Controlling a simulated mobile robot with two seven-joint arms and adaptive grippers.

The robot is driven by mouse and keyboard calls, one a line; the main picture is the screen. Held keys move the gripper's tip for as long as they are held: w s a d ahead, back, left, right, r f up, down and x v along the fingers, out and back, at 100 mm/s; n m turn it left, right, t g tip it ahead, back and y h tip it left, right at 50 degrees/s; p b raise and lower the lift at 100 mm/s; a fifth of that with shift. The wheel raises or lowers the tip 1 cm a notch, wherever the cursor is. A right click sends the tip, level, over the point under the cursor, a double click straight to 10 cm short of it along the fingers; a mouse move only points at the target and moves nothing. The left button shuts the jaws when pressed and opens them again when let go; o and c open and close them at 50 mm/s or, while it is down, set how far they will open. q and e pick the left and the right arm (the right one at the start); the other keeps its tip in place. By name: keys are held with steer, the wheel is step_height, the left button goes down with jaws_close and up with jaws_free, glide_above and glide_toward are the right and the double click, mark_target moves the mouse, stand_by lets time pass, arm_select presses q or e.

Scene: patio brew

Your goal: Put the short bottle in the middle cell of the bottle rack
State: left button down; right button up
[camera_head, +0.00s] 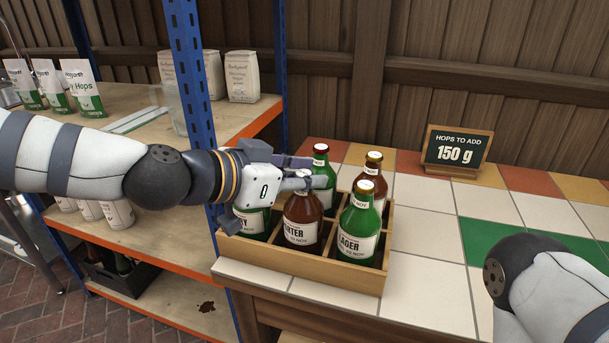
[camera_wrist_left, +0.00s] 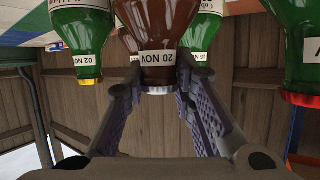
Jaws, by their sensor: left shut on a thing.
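The bottle rack (camera_head: 313,275) is a wooden crate with cells on the tiled counter. A brown bottle labelled PORTER (camera_head: 303,210) stands upright in the middle of its front row; I take it for the short bottle. My left gripper (camera_head: 300,178) is shut on its neck, and a finger hides its cap in the head view. In the left wrist view, upside down, the brown bottle (camera_wrist_left: 165,30) is between the two fingers (camera_wrist_left: 160,100). Whether its base rests on the rack floor is hidden. My right gripper is out of view.
A green LAGER bottle (camera_head: 359,225) stands to the right and another green bottle (camera_head: 252,224) to the left, partly hidden. Behind are a red-capped green bottle (camera_head: 321,170) and a brown one (camera_head: 372,182). A sign (camera_head: 457,151) stands at the back; right counter tiles are clear.

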arm_select(q)
steer(key=shift+r, duration=0.1)
steer(key=c, duration=1.3)
jaws_free()
steer(key=shift+f, duration=0.2)
steer(key=shift+c, duration=0.2)
